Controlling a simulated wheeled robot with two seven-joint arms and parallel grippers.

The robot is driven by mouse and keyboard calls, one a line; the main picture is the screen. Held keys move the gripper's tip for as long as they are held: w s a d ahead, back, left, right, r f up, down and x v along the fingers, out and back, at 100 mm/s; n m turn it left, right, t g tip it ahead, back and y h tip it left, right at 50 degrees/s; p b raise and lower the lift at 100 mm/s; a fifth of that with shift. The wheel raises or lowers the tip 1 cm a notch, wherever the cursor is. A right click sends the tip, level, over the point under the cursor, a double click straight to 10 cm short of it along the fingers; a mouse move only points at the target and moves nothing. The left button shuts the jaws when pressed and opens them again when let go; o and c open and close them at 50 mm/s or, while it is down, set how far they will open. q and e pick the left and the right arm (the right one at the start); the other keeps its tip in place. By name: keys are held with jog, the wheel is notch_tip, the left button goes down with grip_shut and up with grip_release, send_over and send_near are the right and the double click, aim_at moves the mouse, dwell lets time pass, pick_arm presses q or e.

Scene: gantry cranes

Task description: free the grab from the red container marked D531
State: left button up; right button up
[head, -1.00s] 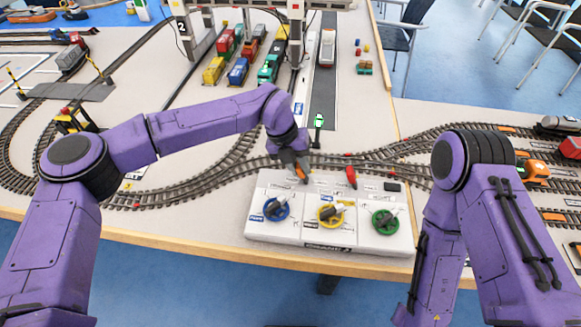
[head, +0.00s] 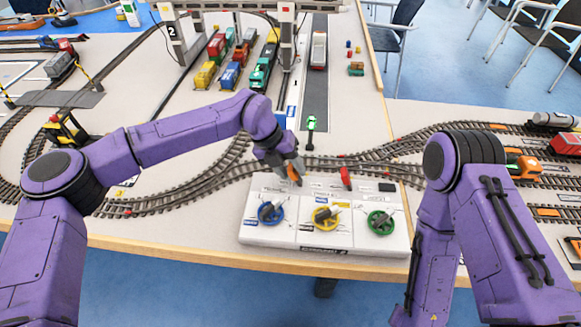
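The white control box (head: 280,238) lies at the table's front edge, with a blue knob (head: 271,213), a yellow knob (head: 325,217) and a green knob (head: 380,222). A red lever (head: 346,178) stands at its back. My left gripper (head: 293,178) points down at the box's back edge, left of that lever, at a small orange part. Whether its fingers grip this part is too small to tell. A red container (head: 216,46) stands in the rows near the gantry crane (head: 287,45); no D531 marking is readable. The grab is not clearly seen. My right gripper is out of view.
Model tracks (head: 190,190) curve across the table behind the box. A green signal (head: 311,130) stands behind my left gripper. Train cars, including a red one (head: 567,144), are at the right. A grey road strip (head: 316,95) runs to the back.

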pick_arm(q)
jog(key=b+v, duration=0.1)
jog(key=v, duration=0.9)
jog(key=shift+r+b, duration=0.3)
jog(key=shift+a, duration=0.1)
dwell(0.6)
